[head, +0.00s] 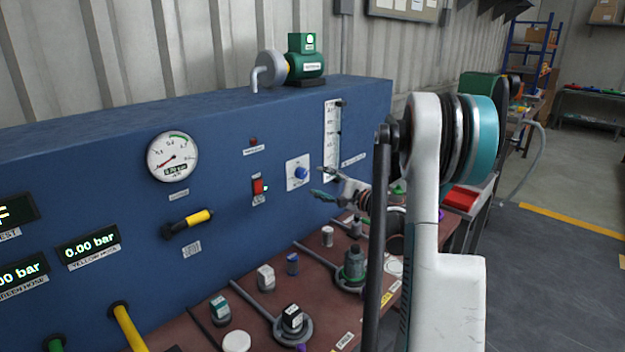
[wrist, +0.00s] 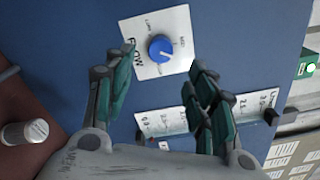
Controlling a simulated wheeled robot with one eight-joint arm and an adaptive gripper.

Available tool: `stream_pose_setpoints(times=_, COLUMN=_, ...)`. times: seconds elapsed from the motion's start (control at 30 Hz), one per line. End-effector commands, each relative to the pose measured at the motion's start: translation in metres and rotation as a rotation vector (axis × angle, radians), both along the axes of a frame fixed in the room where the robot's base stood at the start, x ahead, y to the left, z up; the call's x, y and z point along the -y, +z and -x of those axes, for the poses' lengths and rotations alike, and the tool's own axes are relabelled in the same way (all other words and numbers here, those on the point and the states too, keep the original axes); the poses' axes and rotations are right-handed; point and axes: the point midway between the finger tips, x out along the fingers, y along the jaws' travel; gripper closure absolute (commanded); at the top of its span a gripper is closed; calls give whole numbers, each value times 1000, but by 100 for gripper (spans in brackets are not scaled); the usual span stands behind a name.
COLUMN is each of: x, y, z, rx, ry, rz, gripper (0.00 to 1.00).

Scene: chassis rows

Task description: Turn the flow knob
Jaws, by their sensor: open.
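The flow knob (head: 301,172) is a small blue dial on a white plate on the blue panel. In the wrist view the knob (wrist: 160,48) sits on its white label plate (wrist: 151,70), with "FLOW" and other markings around it; a pale line shows on the knob. My gripper (head: 322,182) is just right of the knob in the head view, facing the panel. In the wrist view my gripper (wrist: 160,66) has its fingers apart, one on each side of the knob. It is open and does not appear to touch the knob.
A vertical flow scale (head: 332,138) is mounted right of the knob, close to my gripper. A red switch (head: 258,187), a yellow lever (head: 190,222) and a gauge (head: 172,157) are on the panel leftward. Several parts stand on the reddish bench (head: 190,335) below.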

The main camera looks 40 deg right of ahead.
Motion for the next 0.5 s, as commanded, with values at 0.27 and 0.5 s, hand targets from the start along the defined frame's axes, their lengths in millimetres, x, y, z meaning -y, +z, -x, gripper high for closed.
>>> stream_pose_setpoints(times=0.27, x=3, y=0, z=40, rx=0, ry=-1, rz=0, gripper=49)
stream_pose_setpoints(times=0.5, x=4, y=0, z=48, rx=0, ry=1, rz=0, gripper=49)
